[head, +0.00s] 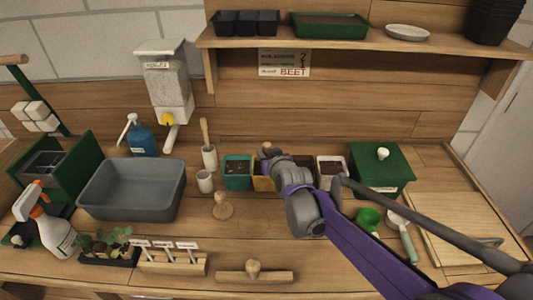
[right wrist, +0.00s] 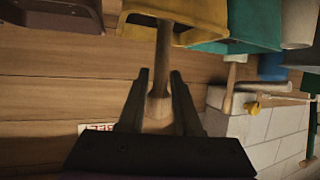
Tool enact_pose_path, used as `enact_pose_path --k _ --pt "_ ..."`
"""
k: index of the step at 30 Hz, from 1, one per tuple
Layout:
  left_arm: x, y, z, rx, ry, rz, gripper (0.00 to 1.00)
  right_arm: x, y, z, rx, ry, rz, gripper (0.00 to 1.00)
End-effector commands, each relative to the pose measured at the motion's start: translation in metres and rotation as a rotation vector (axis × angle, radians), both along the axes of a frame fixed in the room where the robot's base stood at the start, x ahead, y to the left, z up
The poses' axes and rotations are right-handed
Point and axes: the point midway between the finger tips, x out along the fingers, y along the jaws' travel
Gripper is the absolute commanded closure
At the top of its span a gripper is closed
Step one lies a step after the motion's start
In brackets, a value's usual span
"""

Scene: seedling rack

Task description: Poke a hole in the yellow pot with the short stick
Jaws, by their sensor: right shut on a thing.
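The yellow pot (head: 262,183) stands in the row of pots at the back of the bench, mostly hidden behind my right arm in the head view. In the right wrist view the yellow pot (right wrist: 200,36) is at the top. My right gripper (right wrist: 159,76) is shut on the short wooden stick (right wrist: 160,88). The stick's far end reaches the yellow pot's rim; I cannot tell how deep the tip is. In the head view the stick's rounded handle (head: 267,147) shows above the pot. My left gripper is not in view.
A teal pot (head: 237,181) stands directly left of the yellow one, and a pale pot (head: 331,163) is to the right. A white cup (head: 209,158) holds a taller stick. A green box (head: 381,169) is at right, and a grey basin (head: 131,210) at left.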

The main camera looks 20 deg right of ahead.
Motion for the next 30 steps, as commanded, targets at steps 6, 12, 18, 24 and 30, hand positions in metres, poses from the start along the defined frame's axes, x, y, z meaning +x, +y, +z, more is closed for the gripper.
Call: enact_pose_path --k 6,12,18,24,30 --pt "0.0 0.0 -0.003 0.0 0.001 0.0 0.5 0.0 0.0 -0.004 0.0 0.0 0.0 1.0" --pt "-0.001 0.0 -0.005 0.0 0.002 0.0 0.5 0.0 0.0 -0.008 0.0 0.0 0.0 1.0" --pt "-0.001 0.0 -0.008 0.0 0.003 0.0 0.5 0.0 0.0 -0.012 0.0 0.0 0.0 1.0" --pt "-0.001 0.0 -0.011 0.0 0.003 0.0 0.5 0.0 0.0 -0.016 0.0 0.0 0.0 1.0" --pt "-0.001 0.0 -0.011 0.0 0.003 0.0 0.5 0.0 0.0 -0.016 0.0 0.0 0.0 1.0"
